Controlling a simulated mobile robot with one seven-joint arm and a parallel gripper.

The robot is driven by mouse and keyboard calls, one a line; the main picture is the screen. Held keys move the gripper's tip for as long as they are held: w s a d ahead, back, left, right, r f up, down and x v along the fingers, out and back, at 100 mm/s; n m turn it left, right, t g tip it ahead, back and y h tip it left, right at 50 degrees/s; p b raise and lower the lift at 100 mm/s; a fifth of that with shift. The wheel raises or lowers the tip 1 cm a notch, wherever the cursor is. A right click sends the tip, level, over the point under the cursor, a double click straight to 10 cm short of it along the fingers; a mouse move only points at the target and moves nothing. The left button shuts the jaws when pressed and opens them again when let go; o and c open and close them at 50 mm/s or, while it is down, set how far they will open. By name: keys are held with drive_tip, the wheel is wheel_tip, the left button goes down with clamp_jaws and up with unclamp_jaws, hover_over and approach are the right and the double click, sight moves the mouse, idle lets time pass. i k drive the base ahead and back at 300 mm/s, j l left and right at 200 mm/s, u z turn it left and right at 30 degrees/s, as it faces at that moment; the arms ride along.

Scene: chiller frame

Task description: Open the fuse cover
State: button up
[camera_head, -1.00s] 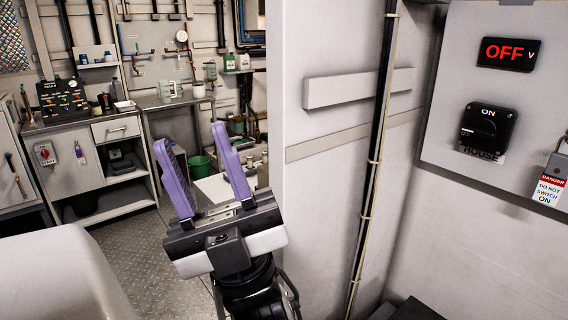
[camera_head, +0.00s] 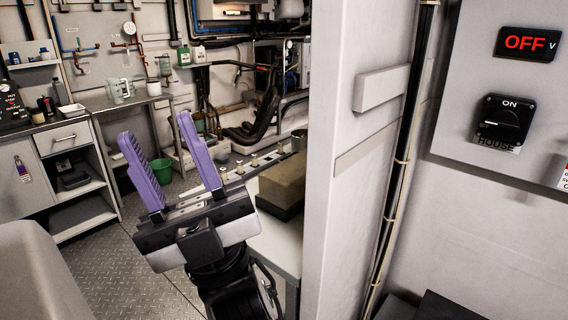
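My gripper (camera_head: 163,144) has two purple fingers, spread apart and empty. It points up at the left of the middle, in front of the floor and the side counter, well away from the electrical panel. I cannot pick out a fuse cover for certain in this view. On the panel (camera_head: 470,120) at the right are a black rotary switch (camera_head: 503,120) marked "ON" and "HOUSE" and a display (camera_head: 527,43) reading "OFF V".
A pale wall partition (camera_head: 337,200) stands between my gripper and the panel. Black and pale vertical pipes (camera_head: 404,160) run beside it. A counter with a tan block (camera_head: 283,185) is just right of my gripper. Shelves and a green bucket (camera_head: 161,171) are behind. Patterned floor (camera_head: 120,262) shows at left.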

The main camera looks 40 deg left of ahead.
sight(289, 168)
drive_tip(key=j+z, duration=0.1)
drive_tip(key=j, duration=0.6)
drive_tip(key=k+j+z, duration=0.1)
drive_tip(key=j, duration=0.55)
drive_tip(key=k+j+z, duration=0.15)
drive_tip(key=j, duration=0.55)
drive_tip(key=j+z, duration=0.15)
drive_tip(key=j, duration=1.65)
drive_tip(key=i+j+u, duration=0.1)
drive_tip(key=j, duration=0.3)
drive_tip(key=i+j, duration=0.15)
drive_tip(key=j, duration=0.2)
drive_tip(key=i+j+u, duration=0.15)
drive_tip(key=j, duration=0.2)
drive_tip(key=i+j+u, duration=0.1)
drive_tip(key=j, duration=0.3)
